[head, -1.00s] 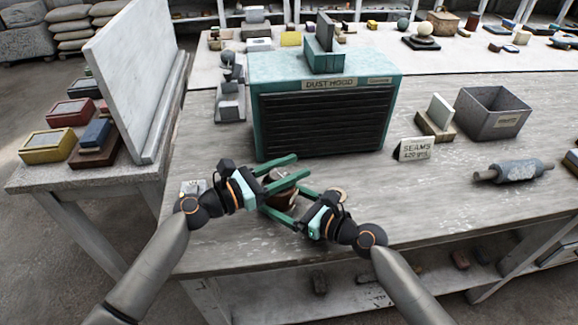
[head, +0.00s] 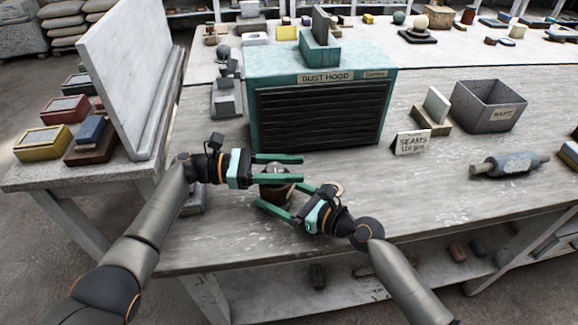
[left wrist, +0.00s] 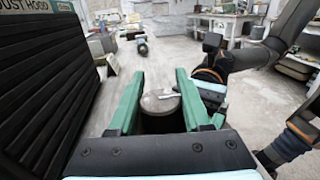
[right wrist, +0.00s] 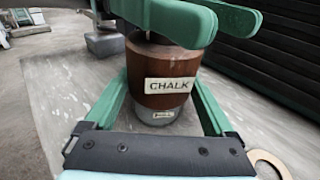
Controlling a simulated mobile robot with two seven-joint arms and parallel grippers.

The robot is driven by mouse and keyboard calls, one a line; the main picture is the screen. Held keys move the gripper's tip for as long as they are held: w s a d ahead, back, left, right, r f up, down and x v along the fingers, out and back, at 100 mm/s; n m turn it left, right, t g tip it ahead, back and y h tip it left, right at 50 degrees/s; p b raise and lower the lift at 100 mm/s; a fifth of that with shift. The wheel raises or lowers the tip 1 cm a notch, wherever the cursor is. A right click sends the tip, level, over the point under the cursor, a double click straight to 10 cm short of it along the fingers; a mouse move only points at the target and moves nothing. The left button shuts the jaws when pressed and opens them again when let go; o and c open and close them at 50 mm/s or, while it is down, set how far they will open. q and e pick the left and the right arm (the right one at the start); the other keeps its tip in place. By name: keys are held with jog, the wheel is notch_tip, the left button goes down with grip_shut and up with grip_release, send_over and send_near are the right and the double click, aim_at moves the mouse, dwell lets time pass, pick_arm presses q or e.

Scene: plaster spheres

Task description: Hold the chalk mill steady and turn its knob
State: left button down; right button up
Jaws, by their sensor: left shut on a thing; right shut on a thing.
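The chalk mill (right wrist: 172,68) stands upright on the bench near its front edge, a brown body with a "CHALK" label and a grey lower part. In the head view the mill (head: 277,189) is mostly hidden by my grippers. My right gripper (head: 279,195) is shut on the mill's body, one finger on each side. My left gripper (head: 301,168) is above it, shut on the knob at the top. In the left wrist view the round grey top (left wrist: 160,103), with a pale bar on it, lies between the left fingers. The contact points are hidden.
The teal dust hood (head: 320,115) stands close behind my grippers. A "SEAMS" card (head: 411,142), a grey bin (head: 490,105) and a blue-grey roller (head: 510,165) are to the right. An upright pale board (head: 125,75) stands at left.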

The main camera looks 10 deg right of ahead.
pick_arm(q)
jog(key=shift+a+f, duration=0.1)
jog(key=shift+f, duration=0.1)
dwell(0.3)
jog(key=shift+c, duration=1.7)
grip_release()
jog(key=shift+r, duration=0.15)
jog(key=w+a, duration=0.2)
jog(key=a, duration=0.9)
jog(key=shift+a, duration=0.4)
jog(key=shift+w, duration=0.1)
